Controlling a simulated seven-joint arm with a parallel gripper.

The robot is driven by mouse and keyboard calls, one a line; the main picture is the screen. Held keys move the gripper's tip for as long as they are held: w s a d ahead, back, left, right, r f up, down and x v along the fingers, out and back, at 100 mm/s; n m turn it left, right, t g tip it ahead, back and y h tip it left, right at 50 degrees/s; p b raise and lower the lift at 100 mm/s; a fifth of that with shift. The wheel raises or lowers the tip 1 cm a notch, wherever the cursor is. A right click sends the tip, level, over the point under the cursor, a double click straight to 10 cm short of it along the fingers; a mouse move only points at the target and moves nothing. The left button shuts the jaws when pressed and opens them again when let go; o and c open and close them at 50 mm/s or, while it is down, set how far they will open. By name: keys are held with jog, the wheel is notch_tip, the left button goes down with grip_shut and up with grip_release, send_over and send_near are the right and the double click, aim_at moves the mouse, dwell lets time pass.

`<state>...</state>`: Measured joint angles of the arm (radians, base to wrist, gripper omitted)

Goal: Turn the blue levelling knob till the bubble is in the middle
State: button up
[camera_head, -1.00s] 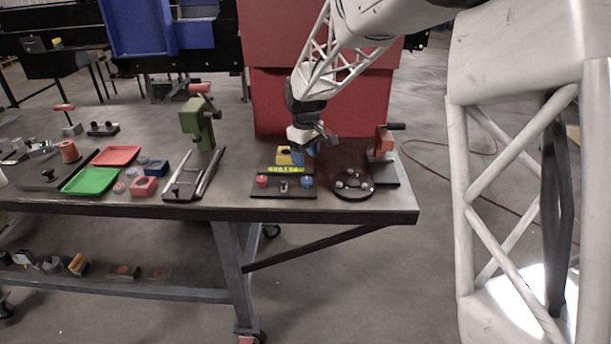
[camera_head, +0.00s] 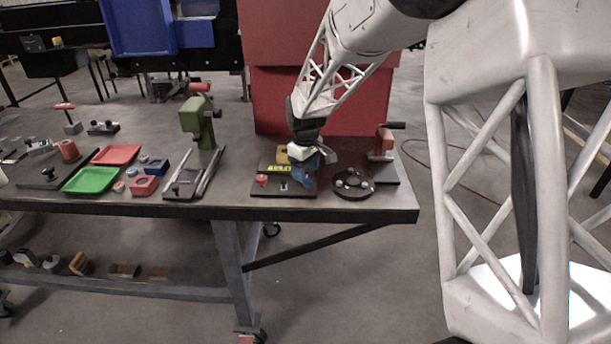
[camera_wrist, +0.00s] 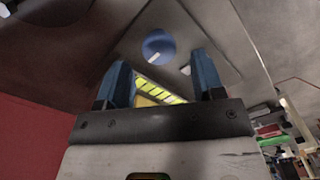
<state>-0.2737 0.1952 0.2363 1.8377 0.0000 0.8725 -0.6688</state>
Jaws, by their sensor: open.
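The blue levelling knob (camera_wrist: 158,46) shows in the wrist view as a round disc with a white pointer mark. It sits on a dark plate (camera_head: 268,192), just beyond and between the blue fingertips of my open gripper (camera_wrist: 160,68); no contact is visible. In the head view my gripper (camera_head: 303,175) is over the plate's right side and hides the knob. A red knob (camera_head: 262,180) is at the plate's left. A small pale level window (camera_head: 284,187) lies between; its bubble is too small to make out. A yellow-green strip (camera_head: 275,168) lies behind.
A round black fixture (camera_head: 353,184) stands close on the right, with a red-topped stand (camera_head: 384,142) behind it. A green press (camera_head: 197,122) stands to the left. Green (camera_head: 90,180) and red trays (camera_head: 116,154) lie further left. The table's front edge is close to the plate.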

jog(key=shift+f, duration=1.25)
jog(key=c, duration=0.9)
jog(key=shift+m, duration=0.5)
jog(key=m, duration=0.4)
jog(key=shift+w+d+r, duration=0.1)
jog(key=m, duration=0.4)
jog(key=shift+m, duration=0.4)
